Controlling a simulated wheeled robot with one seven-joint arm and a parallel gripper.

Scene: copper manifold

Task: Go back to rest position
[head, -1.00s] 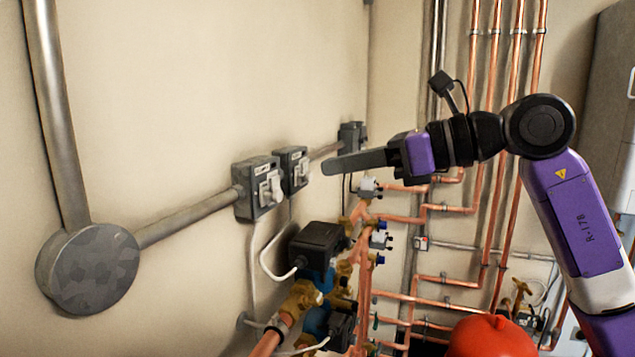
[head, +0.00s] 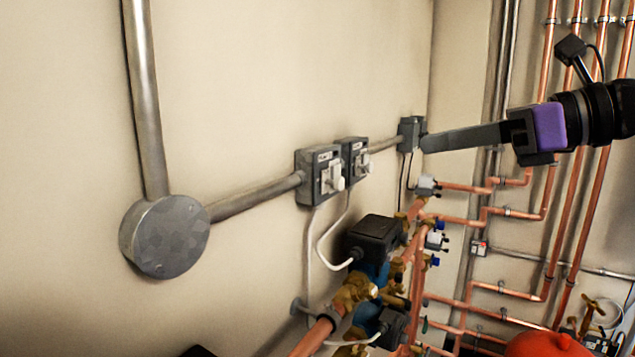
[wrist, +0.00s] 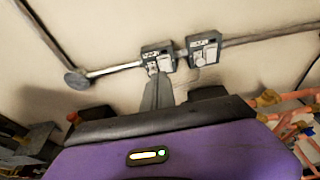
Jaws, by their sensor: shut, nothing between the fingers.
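My gripper (head: 430,143) is at the right of the head view, its long dark fingers together and pointing left, with nothing between them. The fingers overlap the edge of a small dark wall box (head: 409,128) in the picture; I cannot tell the gap in depth. In the wrist view my gripper (wrist: 160,75) points up toward two grey switch boxes on the wall. Its tips overlap the lower part of the left switch box (wrist: 157,52) there, and I cannot tell whether they touch.
Two switch boxes (head: 320,177) sit on a conduit running from a round junction box (head: 165,237). Below are a black-topped pump (head: 374,238), copper pipes (head: 462,305) and a red vessel (head: 545,345).

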